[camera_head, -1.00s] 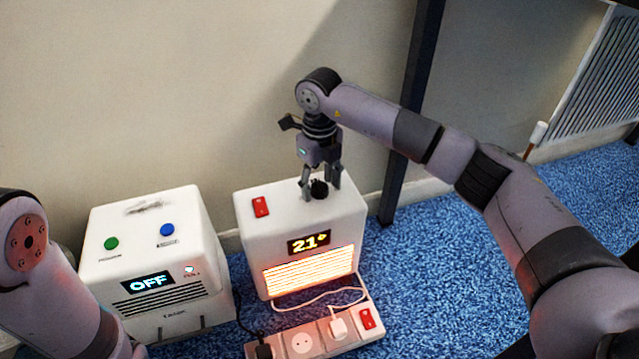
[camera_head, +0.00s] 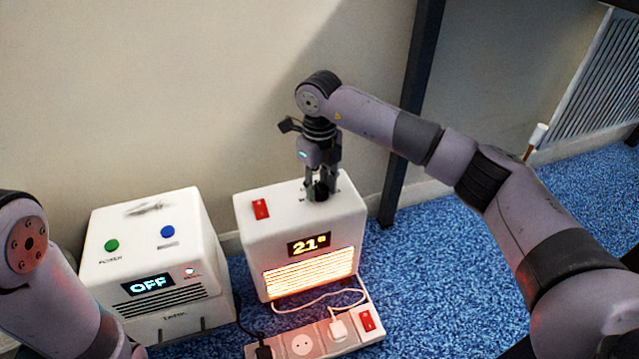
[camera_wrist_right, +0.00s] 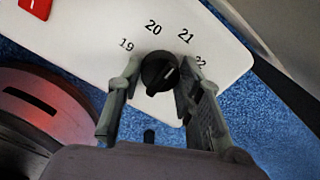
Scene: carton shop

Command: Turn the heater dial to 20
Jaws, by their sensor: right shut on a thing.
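The white heater (camera_head: 253,232) stands on the carpet with its orange grille glowing. Its display (camera_head: 309,244) reads 21°. The black dial (camera_head: 321,190) is on its top face. In the right wrist view the dial (camera_wrist_right: 159,72) has a pale mark pointing up and right, toward the printed 21–22 side. Numbers 19, 20, 21 and 22 curve around it. My right gripper (camera_head: 320,193) points down from above and is shut on the dial, one finger on each side. My left arm shows at the left edge, but its gripper is out of view.
A second white unit (camera_head: 150,240) with green and blue buttons and an OFF display stands to the left. A power strip (camera_head: 318,337) with plugs and a red switch lies in front of the heater. A dark post (camera_head: 410,110) rises behind right.

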